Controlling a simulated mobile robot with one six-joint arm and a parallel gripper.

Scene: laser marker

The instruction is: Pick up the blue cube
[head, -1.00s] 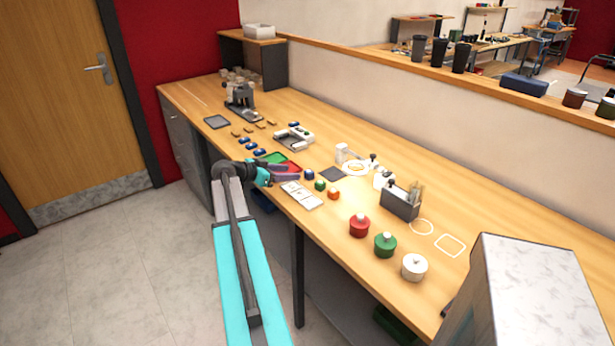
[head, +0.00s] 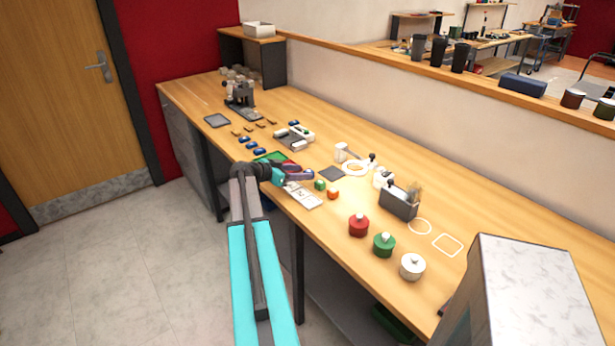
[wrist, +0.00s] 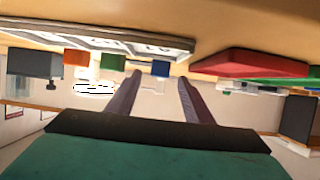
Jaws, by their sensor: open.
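The blue cube (wrist: 161,68) shows in the wrist view between the two fingers and ahead of them, near the edge of the white card. In the head view my gripper's fingers cover most or all of it. My gripper (head: 308,174) is low over the front of the bench, beside the red tray, with its fingers pointing right toward the cube's place. In the wrist view my gripper (wrist: 159,78) is open, with a clear gap between its dark fingers. I cannot tell whether the fingertips reach past the cube's near face.
A green cube (head: 320,184) and an orange cube (head: 333,194) stand to the right of the fingers. A white card (head: 306,198) lies in front. The red tray (wrist: 250,64) is close on the other side. A dark pad (head: 331,173) lies behind.

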